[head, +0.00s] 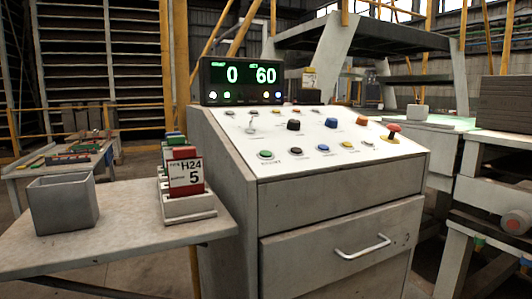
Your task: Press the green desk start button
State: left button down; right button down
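The green button (266,155) is a round button in a dark ring at the front left of the sloped white panel (318,127) on a grey desk cabinet (330,195). A small label lies under it, too small to read. Nothing covers it. Neither my left nor my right gripper is in view.
Blue, yellow and black buttons, dark knobs and a red-topped lever (393,131) share the panel. A display (241,79) reading 0 and 60 stands behind it. A side table (130,236) at the left holds a grey bin (63,205) and a card rack (188,207). A drawer handle (362,247) sticks out.

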aim_at(264, 154)
jog(key=z, duration=2.05)
jog(key=k, duration=0.8)
jog(key=u, duration=0.6)
jog(key=i, duration=0.5)
